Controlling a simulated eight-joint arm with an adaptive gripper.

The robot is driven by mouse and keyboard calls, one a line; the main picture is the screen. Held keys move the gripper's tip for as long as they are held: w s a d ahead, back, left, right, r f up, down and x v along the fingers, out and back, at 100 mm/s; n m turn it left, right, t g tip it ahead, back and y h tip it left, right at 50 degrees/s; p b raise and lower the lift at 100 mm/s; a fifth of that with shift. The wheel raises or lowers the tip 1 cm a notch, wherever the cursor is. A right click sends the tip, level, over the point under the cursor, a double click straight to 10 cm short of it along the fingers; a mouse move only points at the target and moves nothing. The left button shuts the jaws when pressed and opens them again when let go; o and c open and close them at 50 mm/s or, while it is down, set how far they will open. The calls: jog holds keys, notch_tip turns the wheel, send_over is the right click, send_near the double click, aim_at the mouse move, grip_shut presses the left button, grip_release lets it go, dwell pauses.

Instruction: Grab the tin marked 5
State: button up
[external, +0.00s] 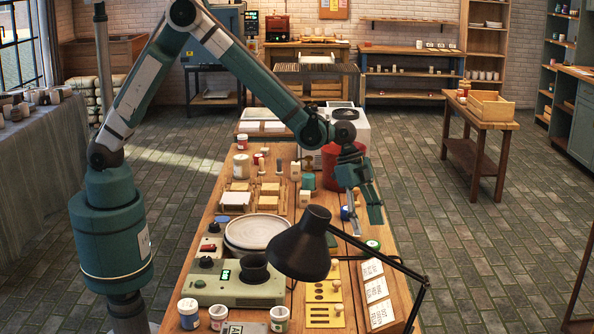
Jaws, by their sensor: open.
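My gripper (364,218) is open and points down over the right side of the wooden work table. A small blue item (346,213) shows beside its left finger; I cannot tell whether they touch. A tin with a green top (373,245) stands below and nearer the camera. Small white tins with coloured tops stand at the front edge: one left (188,313), one with red (218,318) and one right (279,319). A white tin (241,166) and a green tin (308,181) stand farther back. No number 5 is readable on any tin.
A black desk lamp (304,245) arches over the table's front right. A white plate (257,231) sits behind a green control box (238,287). A red bucket (343,166) stands behind my gripper. Yellow stencils (324,291) and white cards (376,289) lie at front right.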

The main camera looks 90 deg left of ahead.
aim_at(372, 243)
jog(key=shift+x, duration=1.25)
jog(key=shift+b+x, duration=0.85)
jog(key=shift+x, duration=1.75)
jog(key=c, duration=1)
